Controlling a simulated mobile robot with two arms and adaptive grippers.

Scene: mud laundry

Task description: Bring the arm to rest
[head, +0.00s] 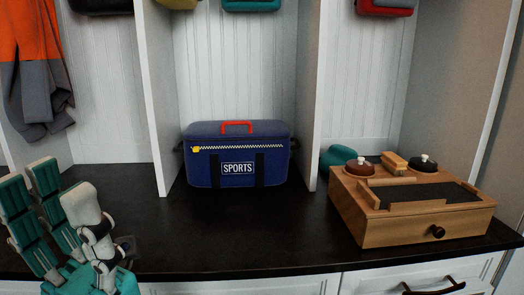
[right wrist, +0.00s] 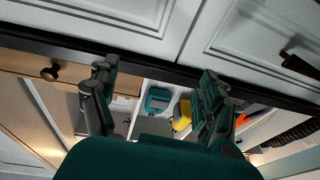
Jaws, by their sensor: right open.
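My left gripper (head: 62,218) is at the lower left of the head view, fingers pointing up and spread apart, with nothing between them. It is in front of the dark bench top. My right gripper (right wrist: 156,82) shows only in the right wrist view, its two fingers wide apart and empty. It is near white cabinet fronts and the dark counter edge, and this view looks turned over. My right arm is out of the head view.
A blue SPORTS bag (head: 238,168) stands on the dark bench top (head: 230,230). A wooden box (head: 410,215) with a knobbed drawer sits at the right. White dividers (head: 155,95) rise behind. Drawer fronts (head: 420,280) lie below. The bench middle is clear.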

